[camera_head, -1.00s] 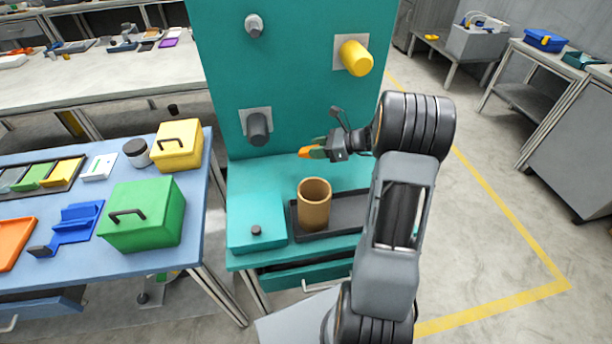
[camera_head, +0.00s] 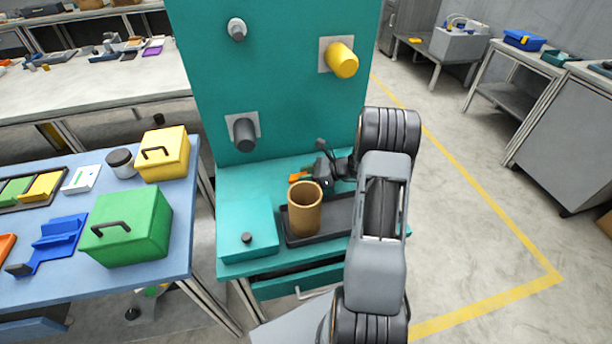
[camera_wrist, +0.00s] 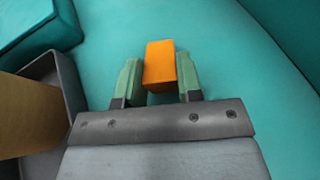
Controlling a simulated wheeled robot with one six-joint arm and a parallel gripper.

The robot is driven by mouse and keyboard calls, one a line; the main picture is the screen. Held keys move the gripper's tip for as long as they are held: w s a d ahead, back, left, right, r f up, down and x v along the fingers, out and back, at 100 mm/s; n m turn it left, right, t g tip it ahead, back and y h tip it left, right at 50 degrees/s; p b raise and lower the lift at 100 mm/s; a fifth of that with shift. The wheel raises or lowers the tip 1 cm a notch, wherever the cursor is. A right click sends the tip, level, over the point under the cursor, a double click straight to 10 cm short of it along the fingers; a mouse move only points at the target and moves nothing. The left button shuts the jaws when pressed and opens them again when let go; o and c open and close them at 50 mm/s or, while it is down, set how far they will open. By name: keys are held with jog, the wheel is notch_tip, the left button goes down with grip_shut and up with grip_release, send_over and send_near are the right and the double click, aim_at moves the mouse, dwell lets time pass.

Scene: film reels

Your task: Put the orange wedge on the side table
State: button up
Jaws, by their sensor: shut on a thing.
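The orange wedge (camera_head: 297,177) is between the fingers of my gripper (camera_head: 311,176), above or at the teal bench top (camera_head: 236,184), behind the brown cylinder. In the wrist view, the wedge (camera_wrist: 160,64) shows as an orange block between the green finger pads of my gripper (camera_wrist: 160,82), which is shut on it. Bare teal surface lies around the wedge there. I cannot tell whether its underside touches the surface. A blue table (camera_head: 60,290) stands to the left. I cannot tell by name which of these is the side table.
A brown cylinder (camera_head: 305,212) stands in a dark tray (camera_head: 335,226) close to my gripper. A teal box (camera_head: 247,228) lies left of it. A teal upright panel (camera_head: 285,85) with knobs rises behind. Green (camera_head: 128,228) and yellow (camera_head: 165,155) boxes stand on the blue table.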

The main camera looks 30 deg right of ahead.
jog(key=shift+f, duration=0.2)
jog(key=o, duration=0.9)
jog(key=shift+r, duration=0.1)
jog(key=shift+r, duration=0.2)
jog(key=v, duration=1.2)
jog(key=shift+f, duration=0.1)
